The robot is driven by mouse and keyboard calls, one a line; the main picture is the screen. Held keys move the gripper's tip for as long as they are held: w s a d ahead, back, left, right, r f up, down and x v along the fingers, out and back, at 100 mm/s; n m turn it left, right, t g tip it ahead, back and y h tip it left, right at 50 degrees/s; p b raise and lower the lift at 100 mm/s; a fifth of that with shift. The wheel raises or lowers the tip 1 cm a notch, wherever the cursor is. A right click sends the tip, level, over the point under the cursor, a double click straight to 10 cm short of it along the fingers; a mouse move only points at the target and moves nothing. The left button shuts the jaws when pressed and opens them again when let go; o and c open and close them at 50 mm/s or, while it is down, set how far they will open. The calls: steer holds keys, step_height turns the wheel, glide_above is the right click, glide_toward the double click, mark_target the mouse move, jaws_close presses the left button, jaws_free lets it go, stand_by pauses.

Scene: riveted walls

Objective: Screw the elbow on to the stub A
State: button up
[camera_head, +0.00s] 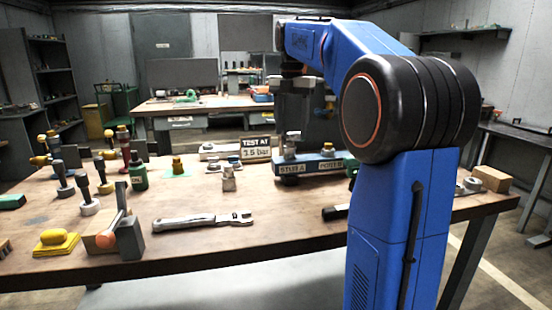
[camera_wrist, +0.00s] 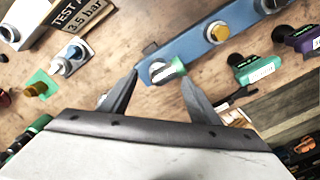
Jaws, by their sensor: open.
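The blue manifold block (camera_head: 312,168), labelled STUB A at its left end, stands on the bench and crosses the wrist view (camera_wrist: 188,52). A silver fitting with a green-banded side end (camera_wrist: 168,72) sits over the stub A end; it looks like the elbow, and shows as a grey upright piece in the head view (camera_head: 293,142). How far it is threaded cannot be told. My gripper (camera_wrist: 160,76) is open, its fingers on either side of this fitting with gaps. In the head view my arm hides part of the block.
A TEST AT 3.5 bar sign (camera_head: 256,148) stands left of the block. A brass fitting (camera_wrist: 217,33) is farther along the block. Green (camera_wrist: 256,69) and purple (camera_wrist: 303,38) tools lie right.

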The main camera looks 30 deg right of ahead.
mark_target(291, 141)
steer(key=shift+f, duration=0.15)
steer(key=shift+f, duration=1.65)
jaws_close()
steer(key=shift+c, duration=0.5)
jaws_free()
steer(key=shift+r, duration=0.1)
step_height(291, 141, up, 12)
